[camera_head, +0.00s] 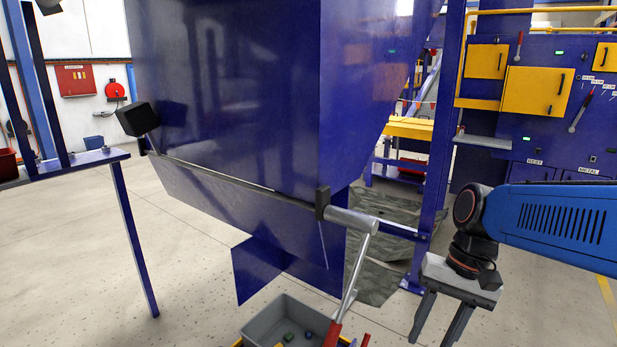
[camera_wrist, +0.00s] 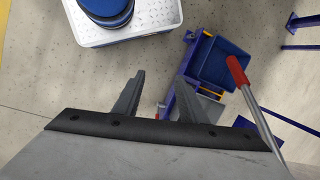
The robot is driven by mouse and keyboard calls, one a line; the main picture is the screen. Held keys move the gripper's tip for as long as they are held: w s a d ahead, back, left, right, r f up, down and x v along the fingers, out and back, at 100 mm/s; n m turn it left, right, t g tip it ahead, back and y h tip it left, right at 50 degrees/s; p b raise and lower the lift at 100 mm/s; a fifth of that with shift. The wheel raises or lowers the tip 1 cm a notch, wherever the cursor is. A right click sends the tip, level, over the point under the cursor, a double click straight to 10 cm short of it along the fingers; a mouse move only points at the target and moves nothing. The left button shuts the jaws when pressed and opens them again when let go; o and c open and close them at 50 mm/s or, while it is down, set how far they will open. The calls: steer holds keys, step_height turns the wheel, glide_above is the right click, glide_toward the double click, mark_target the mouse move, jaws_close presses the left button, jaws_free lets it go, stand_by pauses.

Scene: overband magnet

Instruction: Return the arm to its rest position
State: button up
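My gripper (camera_head: 436,325) hangs at the lower right of the head view, at the end of my blue arm, with its two fingers apart and nothing between them. The wrist view shows the same open fingers (camera_wrist: 157,95) above bare floor. A grey lever with a red handle (camera_head: 333,333) slants down from the blue hopper, to the left of my gripper and apart from it. The red handle also shows in the wrist view (camera_wrist: 237,70), right of the fingers.
The large blue hopper (camera_head: 230,90) fills the middle. A grey bin (camera_head: 262,318) with small pieces stands below the lever. A blue post (camera_head: 437,150) rises behind my gripper. Blue cabinets with yellow doors (camera_head: 535,92) stand at right. The floor (camera_head: 540,315) right of my gripper is clear.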

steer(key=s+d+n+t+h, duration=0.2)
steer(key=s+d+n+t, duration=0.2)
steer(key=s+d+t, duration=0.1)
steer(key=shift+d+f+t+h, duration=0.3)
steer(key=shift+d+t+h, duration=0.1)
steer(key=shift+t, duration=0.2)
